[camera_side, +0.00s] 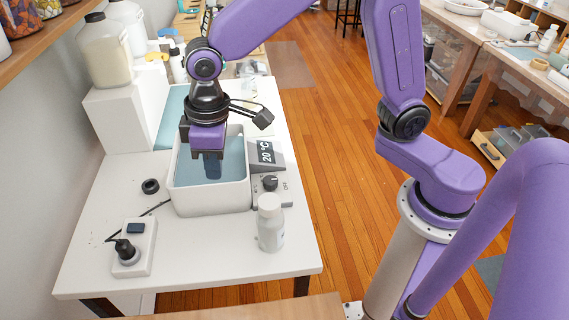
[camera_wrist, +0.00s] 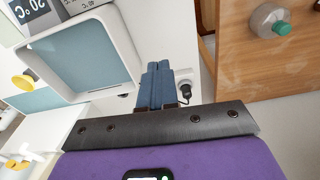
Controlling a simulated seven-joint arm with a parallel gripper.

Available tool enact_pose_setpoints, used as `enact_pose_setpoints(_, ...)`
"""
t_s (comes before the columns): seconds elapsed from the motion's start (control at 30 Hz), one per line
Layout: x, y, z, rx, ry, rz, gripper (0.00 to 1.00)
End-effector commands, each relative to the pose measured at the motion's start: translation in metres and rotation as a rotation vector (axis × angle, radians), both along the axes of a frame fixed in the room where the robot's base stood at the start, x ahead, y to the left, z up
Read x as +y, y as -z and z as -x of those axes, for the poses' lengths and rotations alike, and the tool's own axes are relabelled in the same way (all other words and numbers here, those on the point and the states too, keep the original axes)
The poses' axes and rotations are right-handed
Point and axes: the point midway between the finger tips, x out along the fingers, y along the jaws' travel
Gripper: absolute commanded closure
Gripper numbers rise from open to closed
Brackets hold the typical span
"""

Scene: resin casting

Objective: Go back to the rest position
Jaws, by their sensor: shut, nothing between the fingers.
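My gripper (camera_side: 212,167) is purple and black with dark blue fingers pointing down. In the side view its fingers overlap the white water bath (camera_side: 210,202); their exact height over it is hard to judge. The fingers also show in the wrist view (camera_wrist: 155,86), closed together with nothing between them. There the bath (camera_wrist: 122,42) lies to the left of the fingers, with bluish water inside. The bath's display (camera_side: 265,152) reads 20 °C and its knob (camera_side: 271,184) sits by the word OFF.
A white bottle (camera_side: 270,225) stands at the bath's front right corner. A socket box (camera_side: 135,250) with a black plug and a black ring (camera_side: 150,186) lie left of the bath. A large jug (camera_side: 105,55) stands on a white block (camera_side: 125,115) behind. A shelf (camera_side: 45,42) overhangs the back left.

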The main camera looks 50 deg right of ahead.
Motion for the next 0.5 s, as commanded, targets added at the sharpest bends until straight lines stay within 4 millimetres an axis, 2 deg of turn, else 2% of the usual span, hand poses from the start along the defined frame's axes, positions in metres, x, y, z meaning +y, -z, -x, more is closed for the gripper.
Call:
enact_pose_setpoints(0.03,-0.015,-0.006,0.016,0.001,-0.030,0.001,1.00)
enact_pose_setpoints(0.2,-0.060,-0.015,0.069,0.013,-0.130,0.008,1.00)
enact_pose_setpoints(0.5,-0.143,-0.015,0.157,0.032,-0.304,0.024,1.00)
